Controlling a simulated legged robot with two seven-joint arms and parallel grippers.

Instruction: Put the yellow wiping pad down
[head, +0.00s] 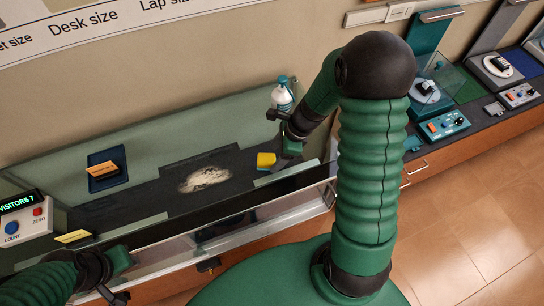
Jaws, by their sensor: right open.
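The yellow wiping pad (266,161), with a blue part along its lower edge, is on the dark counter strip, right of a pale dusty patch (204,179). My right gripper (281,131) is open just above and to the right of the pad. Its lower finger is close to the pad's right side; I cannot tell if they touch. My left gripper (118,279) is low at the left, in front of the counter; its jaw state is unclear.
A white bottle with a blue cap (283,96) stands behind my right gripper. A dark blue tray (107,155) holds an orange-and-black block (103,170). A visitor counter box (24,217) is at far left. A clear panel (255,226) runs along the front.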

